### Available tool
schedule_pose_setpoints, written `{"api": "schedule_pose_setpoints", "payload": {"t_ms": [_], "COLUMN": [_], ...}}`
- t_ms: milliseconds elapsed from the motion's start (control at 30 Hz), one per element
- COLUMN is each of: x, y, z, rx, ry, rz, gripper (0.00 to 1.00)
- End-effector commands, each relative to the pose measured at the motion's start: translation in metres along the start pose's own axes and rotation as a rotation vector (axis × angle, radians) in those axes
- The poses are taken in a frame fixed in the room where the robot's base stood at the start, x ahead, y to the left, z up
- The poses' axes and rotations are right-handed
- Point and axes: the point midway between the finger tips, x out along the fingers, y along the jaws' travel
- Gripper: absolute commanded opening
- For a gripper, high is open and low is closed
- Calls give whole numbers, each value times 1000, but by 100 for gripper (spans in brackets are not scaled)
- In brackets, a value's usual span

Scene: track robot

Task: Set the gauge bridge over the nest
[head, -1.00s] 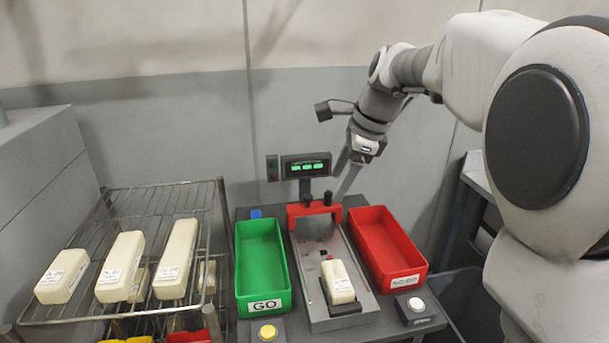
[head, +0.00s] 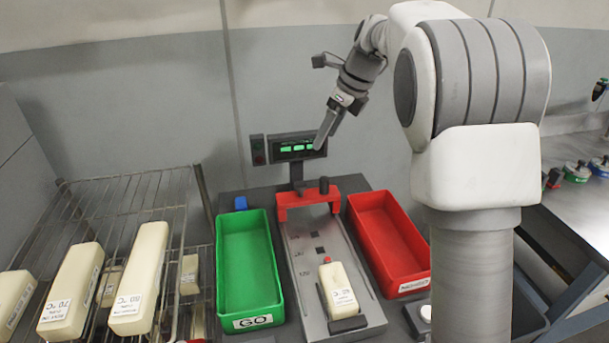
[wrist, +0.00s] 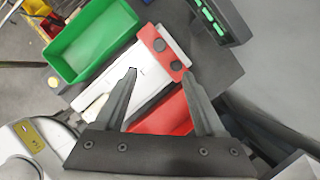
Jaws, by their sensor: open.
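The gauge bridge (head: 308,197) is a red arch with dark knobs on top. It stands across the far end of the grey track plate (head: 311,241). In the wrist view the bridge (wrist: 163,52) lies just beyond my fingertips. The nest (head: 347,324) is a dark cradle at the near end of the plate. A cream block (head: 338,286) with a white label and a red tip lies in it. My gripper (head: 322,143) is above and behind the bridge, apart from it. Its two fingers (wrist: 160,72) are spread and empty.
A green GO bin (head: 248,265) stands left of the plate and a red bin (head: 388,240) stands right. A display with green lights (head: 297,147) rises behind the bridge, close to my gripper. A wire rack with cream blocks (head: 139,280) is at the left.

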Motion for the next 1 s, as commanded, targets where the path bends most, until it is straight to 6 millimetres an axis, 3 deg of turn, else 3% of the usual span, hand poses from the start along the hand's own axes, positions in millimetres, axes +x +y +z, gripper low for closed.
{"api": "schedule_pose_setpoints", "payload": {"t_ms": [267,700,1000], "x": [38,134,170], "y": [1,1,0], "z": [-1,-1,-1], "rx": [1,1,1], "ry": [3,3,1], "rz": [4,3,1], "gripper": [72,72,72]}}
